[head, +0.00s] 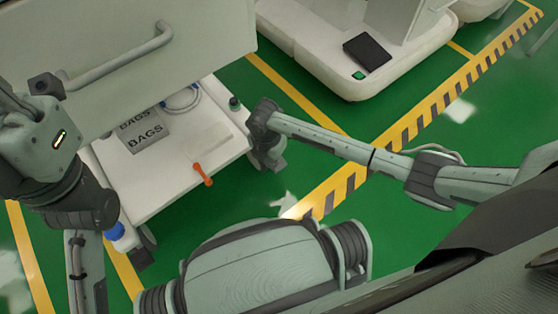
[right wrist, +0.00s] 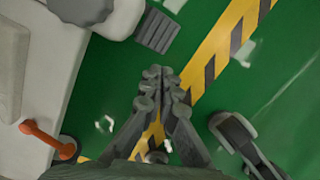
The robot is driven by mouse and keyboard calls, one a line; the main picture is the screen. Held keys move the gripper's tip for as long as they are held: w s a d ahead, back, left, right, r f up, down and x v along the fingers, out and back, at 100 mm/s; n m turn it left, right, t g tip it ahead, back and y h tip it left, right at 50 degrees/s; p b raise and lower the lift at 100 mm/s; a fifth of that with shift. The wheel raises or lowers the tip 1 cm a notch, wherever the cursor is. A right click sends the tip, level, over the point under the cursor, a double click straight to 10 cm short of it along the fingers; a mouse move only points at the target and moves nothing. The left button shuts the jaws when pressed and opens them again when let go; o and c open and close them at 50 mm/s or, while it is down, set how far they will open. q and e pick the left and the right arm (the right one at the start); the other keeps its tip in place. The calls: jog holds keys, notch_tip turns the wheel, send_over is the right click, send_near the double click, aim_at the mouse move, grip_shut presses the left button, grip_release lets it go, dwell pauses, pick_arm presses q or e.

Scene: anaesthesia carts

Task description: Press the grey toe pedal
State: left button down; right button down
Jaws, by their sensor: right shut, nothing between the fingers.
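The grey toe pedal (right wrist: 157,30) is a ribbed grey plate low at the side of the white cart, near the top of the right wrist view. My right gripper (right wrist: 158,73) is shut and empty, with its fingertips pointing toward the pedal. In that picture a strip of green floor shows between the tips and the pedal; I cannot tell the height gap. In the head view my right arm's wrist end (head: 266,138) is beside the cart's right edge, and the pedal cannot be made out there. My left arm shows at the left, but its gripper is not seen.
The white cart (head: 160,190) has an orange lever (head: 203,174), a BAGS sheet (head: 146,132) and a drawer handle (head: 120,57). A second white base (head: 320,65) carries a black pad (head: 367,52) and a green button (head: 359,75). Green floor lies between them.

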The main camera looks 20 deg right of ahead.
notch_tip(320, 180, up, 8)
jog(key=shift+s+a+f, duration=0.15)
jog(key=shift+s+a, duration=0.15)
dwell(0.4)
